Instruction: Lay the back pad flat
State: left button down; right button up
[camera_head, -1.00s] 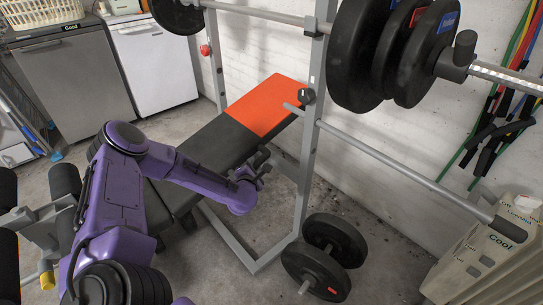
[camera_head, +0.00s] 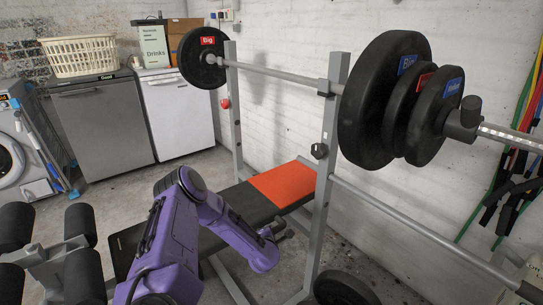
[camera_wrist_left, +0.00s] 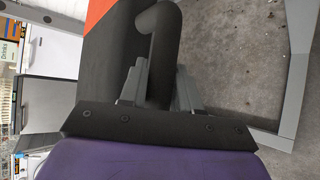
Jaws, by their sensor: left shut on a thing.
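The bench's back pad (camera_head: 245,203) is black with an orange far end (camera_head: 284,183). In the head view it lies close to level, in line with the seat, its orange end behind the rack's upright. My left gripper (camera_head: 277,230) is at the pad's near long side. In the left wrist view my left gripper (camera_wrist_left: 158,88) is shut on a black curved handle (camera_wrist_left: 163,45) beside the pad (camera_wrist_left: 110,55). The pad's underside and its support are hidden. My right gripper is not in view.
The rack's upright (camera_head: 327,190) and the barbell's weight plates (camera_head: 380,100) stand right of my left arm. A loose plate (camera_head: 343,289) is on the floor. Black foam rollers (camera_head: 75,222) are at the left. A fridge (camera_head: 178,110) stands at the back.

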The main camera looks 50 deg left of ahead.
pick_arm(q)
jog(key=c, duration=1.2)
grip_release()
jog(key=shift+s+d+f, duration=0.1)
jog(key=shift+f, duration=0.05)
jog(key=o, duration=0.3)
jog(key=shift+f, duration=0.2)
jog(key=shift+r, duration=0.15)
jog(key=shift+s+d+r+p, duration=0.1)
jog(key=shift+d+r+p, duration=0.1)
jog(key=shift+r+p, duration=0.1)
jog(key=p+v, duration=0.3)
jog(key=v, duration=0.6)
jog(key=shift+s+d, duration=0.2)
jog(key=shift+s, duration=0.1)
